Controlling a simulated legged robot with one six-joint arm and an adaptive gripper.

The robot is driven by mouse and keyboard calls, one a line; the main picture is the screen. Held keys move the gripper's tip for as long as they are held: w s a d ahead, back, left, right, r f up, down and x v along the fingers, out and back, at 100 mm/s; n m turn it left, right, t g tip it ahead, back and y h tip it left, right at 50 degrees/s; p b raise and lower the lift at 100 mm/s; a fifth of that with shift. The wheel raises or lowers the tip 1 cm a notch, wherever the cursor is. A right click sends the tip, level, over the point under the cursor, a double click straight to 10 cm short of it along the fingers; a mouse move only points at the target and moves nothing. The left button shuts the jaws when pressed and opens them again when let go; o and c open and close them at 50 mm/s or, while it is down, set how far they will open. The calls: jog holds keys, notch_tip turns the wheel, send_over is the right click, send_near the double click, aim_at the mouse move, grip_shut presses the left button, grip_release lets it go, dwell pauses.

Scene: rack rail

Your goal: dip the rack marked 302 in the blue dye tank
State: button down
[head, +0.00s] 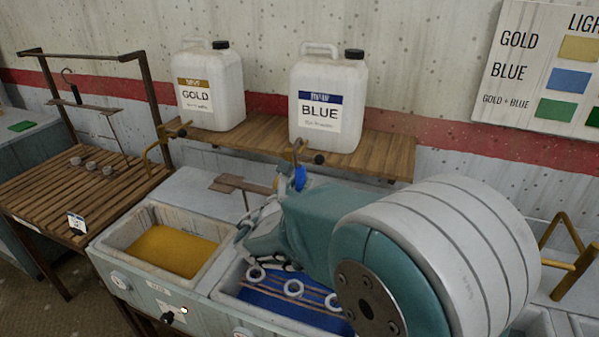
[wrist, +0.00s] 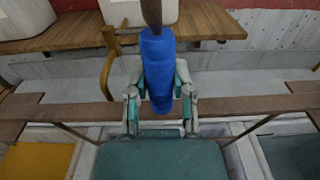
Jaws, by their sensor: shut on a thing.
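My gripper (wrist: 160,108) is shut on the blue grip (wrist: 157,65) of a rack, whose brown crossbar (wrist: 75,112) runs out to both sides in the wrist view. The rack's lower rods (head: 312,297) carry several white rings (head: 293,288) and are inside the blue dye tank (head: 222,288), over or at the blue dye (head: 262,302). I cannot tell whether they touch the dye. No number 302 is readable on this rack.
The gold dye tank (head: 170,252) is just left of the blue one. Gold (head: 211,88) and blue (head: 328,100) jugs stand on a wooden shelf (head: 265,140) behind. Another rack (head: 90,107) hangs over the slatted table (head: 45,190) at left. A yellow bracket (head: 575,262) stands at right.

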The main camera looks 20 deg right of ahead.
notch_tip(320, 180, down, 14)
dwell(0.8)
jog(key=shift+r, duration=0.15)
dwell(3.0)
